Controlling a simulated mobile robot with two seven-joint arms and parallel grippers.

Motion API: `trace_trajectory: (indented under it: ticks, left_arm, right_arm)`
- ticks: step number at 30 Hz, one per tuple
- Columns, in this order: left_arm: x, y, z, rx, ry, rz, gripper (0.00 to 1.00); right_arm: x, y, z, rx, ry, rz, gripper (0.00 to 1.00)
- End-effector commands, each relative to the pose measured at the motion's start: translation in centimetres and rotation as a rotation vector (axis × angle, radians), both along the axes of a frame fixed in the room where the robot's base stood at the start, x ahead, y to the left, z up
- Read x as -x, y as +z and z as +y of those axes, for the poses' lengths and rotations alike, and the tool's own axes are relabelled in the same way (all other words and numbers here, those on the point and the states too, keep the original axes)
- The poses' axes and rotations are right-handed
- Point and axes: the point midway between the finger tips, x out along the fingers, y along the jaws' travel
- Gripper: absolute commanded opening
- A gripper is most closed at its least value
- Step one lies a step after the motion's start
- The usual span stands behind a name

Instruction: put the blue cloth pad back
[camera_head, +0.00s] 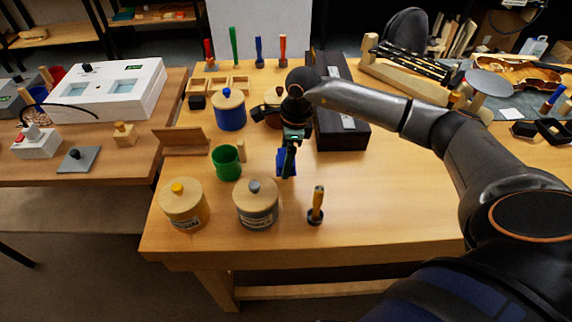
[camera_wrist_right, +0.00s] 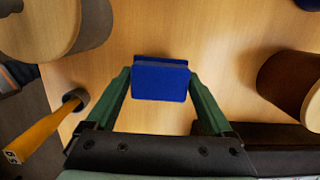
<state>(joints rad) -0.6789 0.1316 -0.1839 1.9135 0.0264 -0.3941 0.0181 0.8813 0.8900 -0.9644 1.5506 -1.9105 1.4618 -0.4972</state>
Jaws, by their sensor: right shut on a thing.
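The blue cloth pad (camera_head: 281,162) is a small blue block over the middle of the wooden bench. In the right wrist view the pad (camera_wrist_right: 160,80) sits between the two green fingertips. My right gripper (camera_head: 287,165) reaches down from above and is shut on the pad, partly hiding it in the head view. Whether the pad touches the bench top or hangs just above it, I cannot tell. My left gripper is not in view.
A green cup (camera_head: 226,163), a grey lidded jar (camera_head: 256,207) and a yellow lidded jar (camera_head: 183,207) stand left of the pad. A wooden-handled tool (camera_head: 317,203) stands in front. A dark case (camera_head: 341,128) lies behind right. The bench's front right is clear.

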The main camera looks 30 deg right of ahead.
Motion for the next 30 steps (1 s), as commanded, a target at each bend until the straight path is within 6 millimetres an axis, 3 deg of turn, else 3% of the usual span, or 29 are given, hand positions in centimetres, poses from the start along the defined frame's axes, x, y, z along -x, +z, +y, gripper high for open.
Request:
trace_trajectory:
  ticks: [6,17,18,21,30]
  left_arm:
    - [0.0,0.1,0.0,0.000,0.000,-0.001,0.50]
    - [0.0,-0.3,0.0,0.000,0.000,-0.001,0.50]
    - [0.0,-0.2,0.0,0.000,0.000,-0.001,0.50]
    - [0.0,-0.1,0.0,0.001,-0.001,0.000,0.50]
    - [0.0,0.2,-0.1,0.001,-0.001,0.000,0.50]
  right_arm:
    - [0.1,-3.0,0.0,0.000,0.000,0.004,0.34]
    - [0.1,-3.6,0.0,0.000,0.001,0.001,0.34]
    - [0.1,-3.4,0.0,0.000,0.001,0.001,0.90]
    - [0.1,-3.4,0.0,0.000,0.001,0.001,1.00]
    - [0.1,-3.0,0.0,0.000,0.001,0.001,1.00]
